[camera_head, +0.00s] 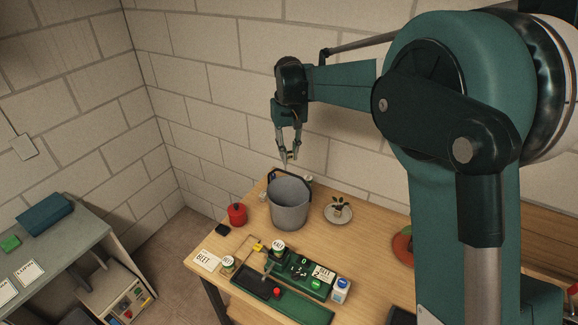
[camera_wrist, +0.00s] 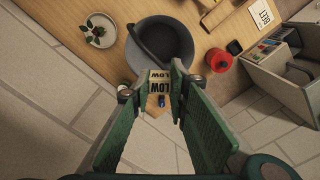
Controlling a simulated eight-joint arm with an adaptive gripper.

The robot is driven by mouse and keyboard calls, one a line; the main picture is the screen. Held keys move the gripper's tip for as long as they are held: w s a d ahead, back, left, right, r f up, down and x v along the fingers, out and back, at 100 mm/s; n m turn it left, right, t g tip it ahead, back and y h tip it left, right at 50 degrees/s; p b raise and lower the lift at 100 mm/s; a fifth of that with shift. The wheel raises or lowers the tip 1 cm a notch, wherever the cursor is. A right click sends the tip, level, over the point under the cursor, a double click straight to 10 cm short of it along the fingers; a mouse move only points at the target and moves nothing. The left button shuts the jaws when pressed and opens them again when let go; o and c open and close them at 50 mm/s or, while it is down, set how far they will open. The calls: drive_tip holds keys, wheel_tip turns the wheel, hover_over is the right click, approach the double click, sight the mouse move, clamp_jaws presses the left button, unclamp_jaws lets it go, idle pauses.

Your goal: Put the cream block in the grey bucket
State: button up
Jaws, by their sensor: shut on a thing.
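The grey bucket (camera_head: 289,208) stands upright on the wooden table, with its dark handle at the back rim. It also shows from above in the wrist view (camera_wrist: 180,68). My gripper (camera_head: 288,158) hangs above the bucket's back side in the head view. The block shows just beside the bucket's rim there. In the head view the block is too small to make out clearly.
A red canister (camera_head: 237,214) stands left of the bucket. A plate with a small plant (camera_head: 338,211) stands to its right. A green tray with pots and labels (camera_head: 300,272) lies in front. The block wall rises close behind the table.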

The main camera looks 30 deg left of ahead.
sight(289, 160)
drive_tip(key=shift+f, duration=0.95)
drive_tip(key=shift+f, duration=0.1)
drive_tip(key=shift+f, duration=1.75)
drive_tip(key=shift+f, duration=0.15)
drive_tip(key=o, duration=0.7)
drive_tip(key=shift+o, duration=0.2)
wheel_tip(289, 160, up, 12)
drive_tip(key=shift+r, duration=0.15)
